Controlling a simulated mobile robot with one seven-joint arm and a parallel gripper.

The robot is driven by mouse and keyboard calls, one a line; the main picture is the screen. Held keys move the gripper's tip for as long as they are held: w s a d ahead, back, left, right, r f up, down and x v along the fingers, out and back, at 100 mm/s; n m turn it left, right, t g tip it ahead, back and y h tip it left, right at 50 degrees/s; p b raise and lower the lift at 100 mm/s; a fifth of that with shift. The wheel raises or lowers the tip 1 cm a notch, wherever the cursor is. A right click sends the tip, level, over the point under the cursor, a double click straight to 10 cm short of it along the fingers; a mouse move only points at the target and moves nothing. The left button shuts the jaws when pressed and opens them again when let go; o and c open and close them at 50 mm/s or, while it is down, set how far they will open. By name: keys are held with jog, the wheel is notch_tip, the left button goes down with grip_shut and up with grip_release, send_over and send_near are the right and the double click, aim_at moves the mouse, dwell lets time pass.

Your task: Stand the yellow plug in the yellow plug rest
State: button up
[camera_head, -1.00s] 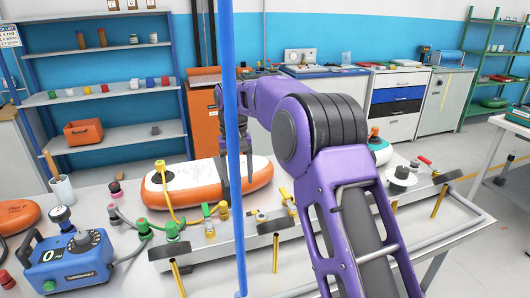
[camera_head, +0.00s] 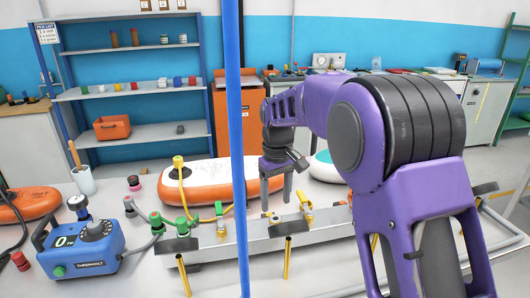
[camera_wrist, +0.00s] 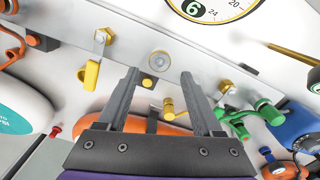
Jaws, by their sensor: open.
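My gripper (camera_head: 276,205) is open and empty, pointing down over the grey rail (camera_head: 335,222). In the wrist view its two fingers (camera_wrist: 160,75) stand apart. A small yellow square piece (camera_wrist: 148,82) shows between them beside a pale round disc (camera_wrist: 159,62). A yellow knobbed piece (camera_wrist: 172,108) lies behind, nearer the gripper's base in the picture. A yellow-capped piece with a yellow hose (camera_head: 178,162) stands at the orange-and-white board, left of my gripper. I cannot tell surely which yellow piece is the plug and which is its rest.
A yellow-handled valve (camera_head: 305,207) sits on the rail right of my gripper. Green fittings (camera_head: 182,226) are at the rail's left end. The orange-and-white board (camera_head: 215,172) lies behind. A blue pump box (camera_head: 80,250) stands left. A blue post (camera_head: 238,130) crosses the view.

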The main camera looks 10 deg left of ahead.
notch_tip(320, 180, down, 3)
jog(key=shift+f, duration=0.15)
jog(key=s+a+r+m+y+p, duration=0.1)
jog(key=s+a+r+p, duration=0.2)
jog(key=r, duration=1.5)
jog(key=shift+r+m, duration=0.15)
jog(key=shift+m, duration=0.15)
